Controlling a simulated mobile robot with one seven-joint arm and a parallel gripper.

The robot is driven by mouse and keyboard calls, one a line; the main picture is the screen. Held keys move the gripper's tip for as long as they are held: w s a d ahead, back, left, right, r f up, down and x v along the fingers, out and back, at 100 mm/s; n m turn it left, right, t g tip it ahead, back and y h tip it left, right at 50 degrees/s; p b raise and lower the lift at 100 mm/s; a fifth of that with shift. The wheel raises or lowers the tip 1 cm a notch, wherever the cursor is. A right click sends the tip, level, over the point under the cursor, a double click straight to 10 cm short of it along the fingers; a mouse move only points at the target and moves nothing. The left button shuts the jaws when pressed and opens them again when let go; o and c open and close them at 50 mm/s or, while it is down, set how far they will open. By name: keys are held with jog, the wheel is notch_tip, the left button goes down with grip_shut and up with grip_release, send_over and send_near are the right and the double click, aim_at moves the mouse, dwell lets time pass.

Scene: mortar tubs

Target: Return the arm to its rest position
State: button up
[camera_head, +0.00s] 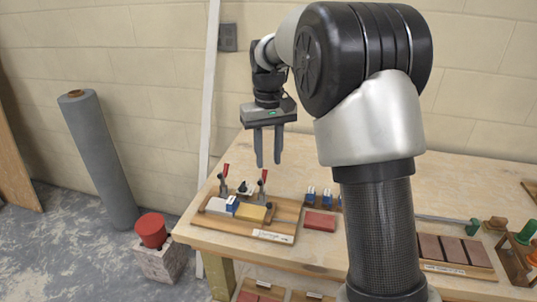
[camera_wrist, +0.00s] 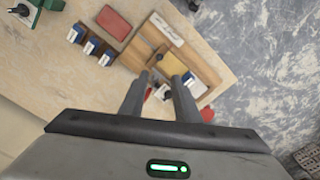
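My gripper (camera_head: 268,147) hangs pointing down above the left part of the workbench, well clear of the surface. Its two fingers are apart with nothing visible between them. In the wrist view the gripper (camera_wrist: 158,84) also shows spread fingers, with the wooden fixture board (camera_wrist: 205,67) below and beyond them. My arm rises in front of the bench and bends over to the left, hiding part of the bench middle.
The fixture board (camera_head: 283,230) holds grey, blue and tan blocks and red-handled clamps. A red block (camera_head: 320,221) lies beside it. A board of brown blocks (camera_head: 455,250) is at right.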

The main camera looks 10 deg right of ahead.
jog(key=s+d+r+m+t+p, duration=0.1)
jog(key=s+d+r+t+p, duration=0.15)
jog(key=s+r, duration=0.65)
jog(key=s+d+r+t+p, duration=0.1)
jog(key=s+r+p, duration=0.3)
jog(key=s+r, duration=0.5)
jog(key=s+f+m+t+p, duration=0.1)
jog(key=s+f+t+p, duration=0.1)
jog(key=s, duration=0.9)
jog(key=shift+d+f, duration=0.35)
jog(key=shift+d, duration=0.1)
